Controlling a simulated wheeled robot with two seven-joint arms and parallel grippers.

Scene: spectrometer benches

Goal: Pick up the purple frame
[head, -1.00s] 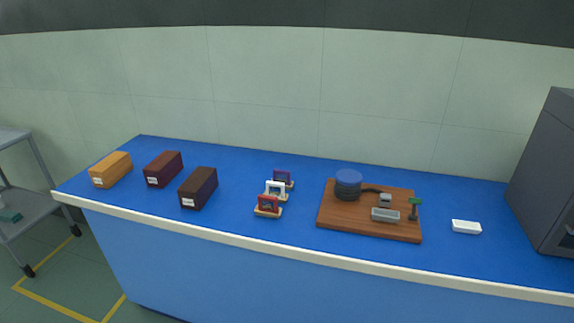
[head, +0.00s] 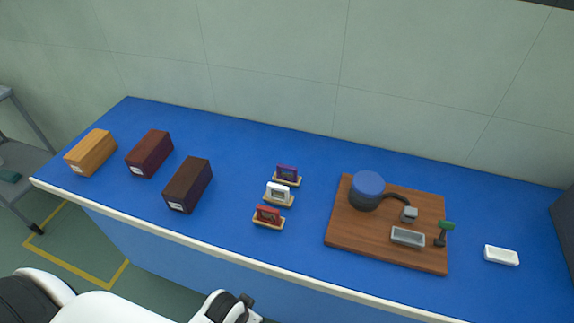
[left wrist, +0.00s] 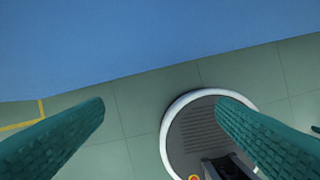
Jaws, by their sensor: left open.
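The purple frame (head: 287,173) stands on a small wooden base on the blue bench, at the back of a short row of three frames. The white frame (head: 278,192) stands just in front of it, and the red frame (head: 267,214) is nearest the bench's front edge. In the left wrist view my left gripper (left wrist: 160,120) is open and empty, its two green fingers wide apart. It points down at the floor and the blue bench front, away from the frames. In the head view my left arm shows at the bottom, below the bench edge. My right gripper is not in view.
Orange (head: 91,153), maroon (head: 149,153) and dark brown (head: 188,184) boxes stand to the left. A wooden board (head: 345,232) with a blue-topped cylinder (head: 367,190) is to the right, then a white dish (head: 501,255). Bare bench lies around the frames.

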